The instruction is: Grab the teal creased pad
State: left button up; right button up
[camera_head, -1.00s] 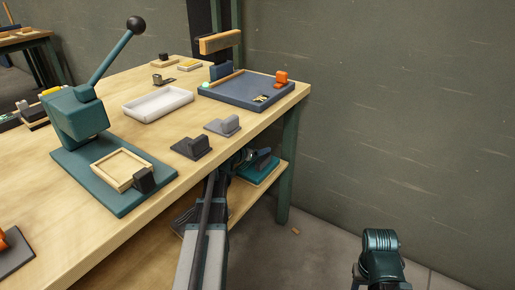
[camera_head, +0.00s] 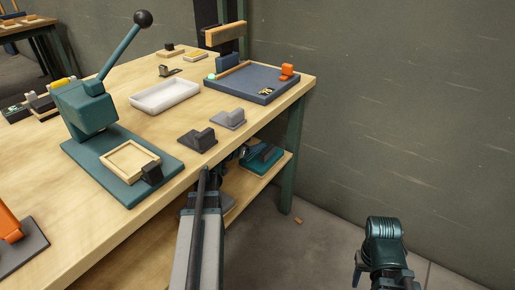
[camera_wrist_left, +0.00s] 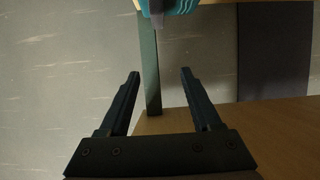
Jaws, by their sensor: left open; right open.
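A teal item (camera_head: 264,157), which looks like the pad, lies on the lower shelf under the bench's right end. Its creases are too small to make out. In the left wrist view a teal piece (camera_wrist_left: 183,6) with a greyish part below it shows at the top edge, cut off by the frame. My left gripper (camera_head: 240,154) reaches under the bench edge, close to the teal item. In its wrist view the two fingers (camera_wrist_left: 160,76) are apart with nothing between them, and the teal piece is beyond their tips. My right gripper (camera_head: 380,262) hangs at the lower right, away from the bench; its fingertips are not clear.
The bench top (camera_head: 110,235) is above the left gripper. It carries a green lever press (camera_head: 88,110), a white tray (camera_head: 165,94), a blue tray (camera_head: 232,85) and grey blocks (camera_head: 197,140). A green leg (camera_head: 293,150) stands right of the shelf (camera_head: 240,195). Floor at right is mostly clear.

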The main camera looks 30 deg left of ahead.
pick_arm(q)
jog(key=b, duration=0.5)
send_near(271, 148)
jog(key=s, duration=0.2)
jog(key=shift+w+a+r, duration=0.1)
jog(key=shift+w+r, duration=0.05)
jog(key=shift+w, duration=0.05)
jog(key=b+x, duration=0.3)
jog(key=x, duration=0.4)
jog(key=shift+w+f, duration=0.25)
jog(key=shift+w, duration=0.4)
jog(key=b+x, duration=0.1)
jog(key=x, duration=0.2)
jog(key=b+x, duration=0.1)
jog(key=shift+w+a+f+b, duration=0.3)
jog(key=shift+f, duration=0.15)
jog(key=shift+w, duration=0.2)
jog(key=shift+s, duration=0.1)
grip_shut()
